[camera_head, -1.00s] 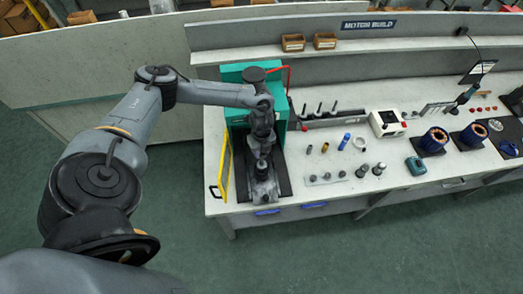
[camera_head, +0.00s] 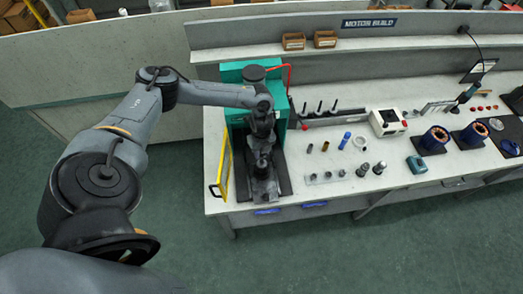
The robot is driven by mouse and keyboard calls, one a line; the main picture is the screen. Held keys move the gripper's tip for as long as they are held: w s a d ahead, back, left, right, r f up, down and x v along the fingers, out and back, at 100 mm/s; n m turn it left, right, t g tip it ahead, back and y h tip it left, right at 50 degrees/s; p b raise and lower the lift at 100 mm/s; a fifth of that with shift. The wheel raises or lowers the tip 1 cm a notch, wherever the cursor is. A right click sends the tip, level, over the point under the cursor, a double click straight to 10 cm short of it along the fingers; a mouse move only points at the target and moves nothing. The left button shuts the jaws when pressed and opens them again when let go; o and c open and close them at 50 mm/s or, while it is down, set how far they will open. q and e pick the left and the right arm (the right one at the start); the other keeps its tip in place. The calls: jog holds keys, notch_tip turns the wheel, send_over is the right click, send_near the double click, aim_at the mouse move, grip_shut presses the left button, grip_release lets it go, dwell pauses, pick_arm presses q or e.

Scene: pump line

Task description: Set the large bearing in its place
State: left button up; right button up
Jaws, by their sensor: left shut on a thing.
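My left arm reaches in from the left to the teal press station (camera_head: 238,74). My left gripper (camera_head: 264,188) points down over the dark base plate (camera_head: 284,182) at the front of this station. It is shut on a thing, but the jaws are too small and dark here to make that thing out. I cannot pick out the large bearing for certain, and the arm hides the middle of the station. My right gripper is not in view.
A yellow-framed guard (camera_head: 222,168) stands open at the station's left. Small parts in a row (camera_head: 343,173), a blue cylinder (camera_head: 345,140) and a white ring (camera_head: 360,142) sit to the right. A white device (camera_head: 387,122) and blue motor housings (camera_head: 434,138) stand farther right.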

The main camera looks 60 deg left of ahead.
aim_at(262, 154)
pick_arm(q)
jog(key=shift+f+b, duration=0.95)
jog(key=shift+f, duration=0.7)
jog(key=o, duration=1.1)
jog(key=shift+r, duration=0.2)
notch_tip(262, 154, up, 5)
jog(key=p, duration=0.5)
jog(key=shift+f, duration=0.15)
